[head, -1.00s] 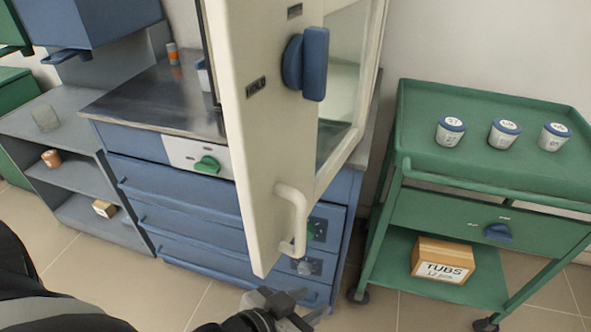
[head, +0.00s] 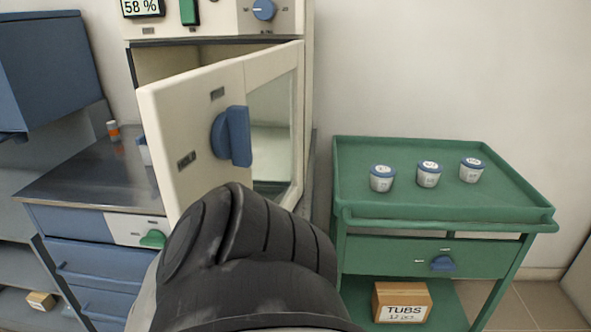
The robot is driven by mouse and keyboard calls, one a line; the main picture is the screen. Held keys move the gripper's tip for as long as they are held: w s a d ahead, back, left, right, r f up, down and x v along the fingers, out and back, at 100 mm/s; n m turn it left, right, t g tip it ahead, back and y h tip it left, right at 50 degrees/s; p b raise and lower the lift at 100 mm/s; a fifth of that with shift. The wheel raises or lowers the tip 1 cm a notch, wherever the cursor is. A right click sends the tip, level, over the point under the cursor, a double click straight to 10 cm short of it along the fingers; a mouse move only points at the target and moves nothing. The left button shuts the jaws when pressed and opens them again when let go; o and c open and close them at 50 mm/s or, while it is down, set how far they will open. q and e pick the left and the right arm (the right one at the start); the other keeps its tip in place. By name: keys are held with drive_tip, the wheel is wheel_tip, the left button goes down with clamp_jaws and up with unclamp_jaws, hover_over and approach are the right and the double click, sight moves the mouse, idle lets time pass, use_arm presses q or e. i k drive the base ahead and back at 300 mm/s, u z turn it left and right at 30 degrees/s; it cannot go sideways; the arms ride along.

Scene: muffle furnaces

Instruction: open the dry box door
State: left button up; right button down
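The dry box (head: 215,22) is a cream cabinet on the blue bench, with a 58 % display at its upper front. Its door (head: 180,115) stands partly open, swung toward me from its right side, with a dark gap above and behind it. The door has a blue latch knob (head: 232,137) and a glass window (head: 272,125). A large black link of my own arm covers the lower door, so the pull handle is hidden. Neither gripper shows, and whether one touches the door cannot be seen.
A green cart (head: 440,205) stands at right with three lidded cups on top and a TUBS box (head: 402,302) below. The steel benchtop (head: 90,170) holds a small orange-banded bottle (head: 113,131). Blue cabinets and shelves are at left. Bare wall lies above the cart.

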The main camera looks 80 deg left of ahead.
sight(179, 113)
drive_tip(key=k, duration=1.65)
drive_tip(key=u, duration=1.8)
